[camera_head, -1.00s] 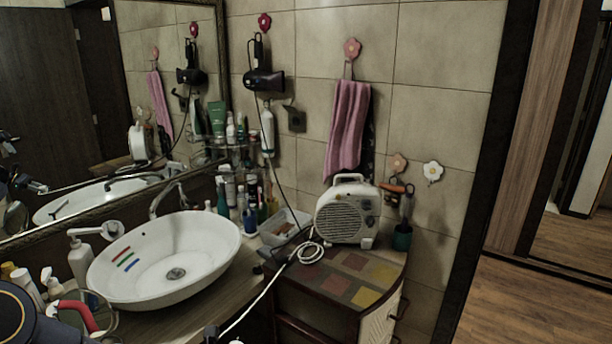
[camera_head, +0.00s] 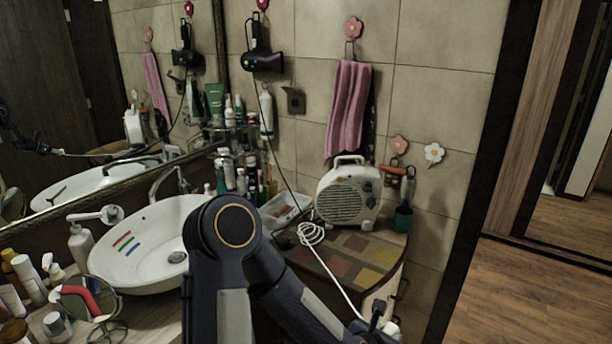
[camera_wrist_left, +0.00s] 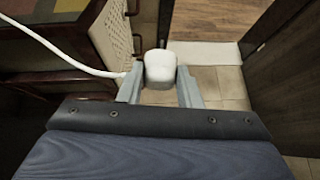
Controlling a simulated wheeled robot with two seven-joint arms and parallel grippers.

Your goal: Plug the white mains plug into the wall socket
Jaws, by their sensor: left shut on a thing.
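The white mains plug (camera_wrist_left: 160,68) is between the fingers of my left gripper (camera_wrist_left: 161,85), which is shut on it, in the left wrist view. In the head view the gripper (camera_head: 378,325) is at the bottom, right of centre, beside the cabinet's front, and the plug (camera_head: 391,328) shows there only in part. A white cord (camera_head: 340,287) runs from the plug back to a coil (camera_head: 311,234) on the cabinet top. The wall socket (camera_head: 292,101) is a dark square plate on the tiles, well above and left of the gripper. My right gripper is not in view.
A white fan heater (camera_head: 347,195) stands on the cabinet top (camera_head: 345,258). A pink towel (camera_head: 348,110) hangs right of the socket; a hair dryer (camera_head: 264,62) hangs left of it. Bottles and a tray (camera_head: 283,214) stand below. The basin (camera_head: 140,245) is at left.

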